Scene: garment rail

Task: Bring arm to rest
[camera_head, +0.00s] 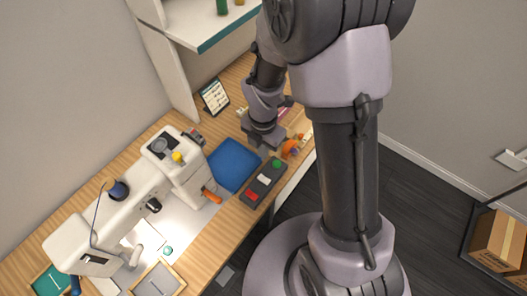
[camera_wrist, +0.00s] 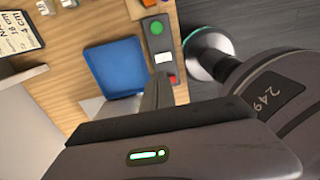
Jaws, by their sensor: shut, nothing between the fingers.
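My arm folds in front of the wooden table, and its end hangs over the table's far right part. My gripper (camera_wrist: 160,90) is shut and empty; its dark fingers show together in the wrist view, pointing toward the table beside the blue tray and the button box. In the head view my gripper (camera_head: 264,142) is seen from behind, above the table between the blue tray and some small orange items, and its fingertips are hard to make out. It appears apart from the tabletop.
A white sewing machine (camera_head: 120,205) fills the table's left. The blue tray (camera_head: 235,163) and a button box (camera_head: 262,184) lie near my gripper. A small sign (camera_head: 214,97) stands behind, below a white shelf (camera_head: 205,22). A cardboard box (camera_head: 498,243) is at far right; dark floor is open.

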